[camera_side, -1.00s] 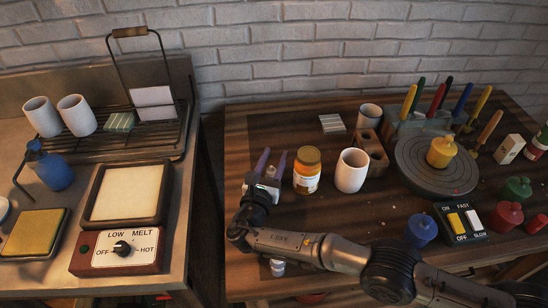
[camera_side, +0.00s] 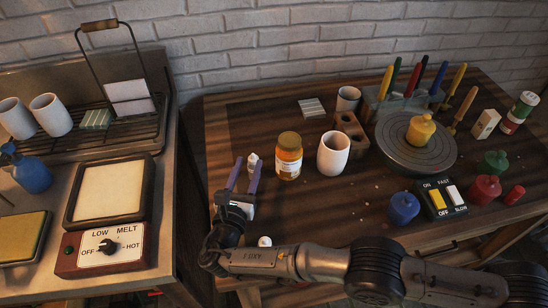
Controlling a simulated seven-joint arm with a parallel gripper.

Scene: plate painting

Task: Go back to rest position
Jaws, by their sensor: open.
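My gripper (camera_side: 244,174) is at the left part of the wooden table (camera_side: 300,220), near its left edge. Its two purple fingers point away from the camera, spread apart, with nothing held between them. A small white bottle (camera_side: 252,162) stands just beyond the fingertips; I cannot tell whether it lies between them. An orange-labelled jar (camera_side: 288,157) stands to the right of the fingers, apart from them. My arm reaches in from the lower right along the table's front edge.
A white cup (camera_side: 333,153) stands right of the jar. A yellow bottle (camera_side: 421,130) sits on the grey turntable (camera_side: 400,158). A switch box (camera_side: 436,204) and blue bottle (camera_side: 403,208) stand near my arm. A hot plate (camera_side: 108,190) is on the left counter.

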